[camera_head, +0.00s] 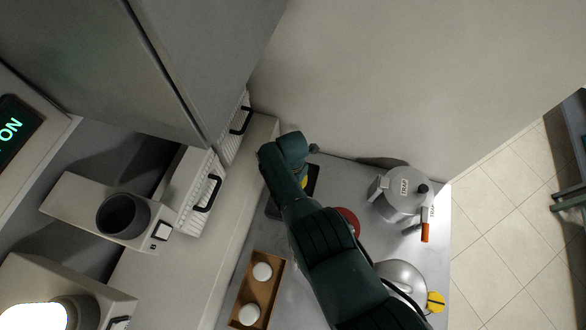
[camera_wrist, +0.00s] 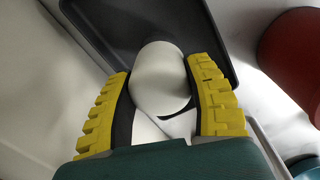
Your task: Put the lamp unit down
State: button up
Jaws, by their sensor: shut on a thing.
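The lamp unit appears to be the smooth white rounded piece (camera_wrist: 157,82) in the wrist view. My gripper (camera_wrist: 160,72) has its two yellow ribbed fingers closed on either side of it. The piece is over a dark grey rimmed tray (camera_wrist: 100,22); I cannot tell whether it touches the tray. In the head view, the dark tray (camera_head: 313,178) lies on the counter by the wall. My arm covers most of it there, with only a little yellow of my gripper (camera_head: 303,183) showing. The lamp unit is hidden in that view.
A red round object (camera_head: 349,217), a metal steam pot (camera_head: 404,190) and a silver dome (camera_head: 399,279) stand right of my arm. A wooden tray (camera_head: 244,308) with two white pieces is left. White handled units (camera_head: 197,191) border the counter's left. Bare counter (camera_head: 243,262) shows between.

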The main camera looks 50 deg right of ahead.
notch_tip(320, 180, down, 2)
jog(key=shift+s+f+b, duration=0.1)
jog(key=shift+f+b, duration=0.1)
jog(key=shift+b, duration=0.35)
jog(key=shift+r, duration=0.15)
jog(key=o, duration=1.2)
notch_tip(320, 180, up, 12)
jog(key=p, duration=1.2)
jog(key=shift+a, duration=0.1)
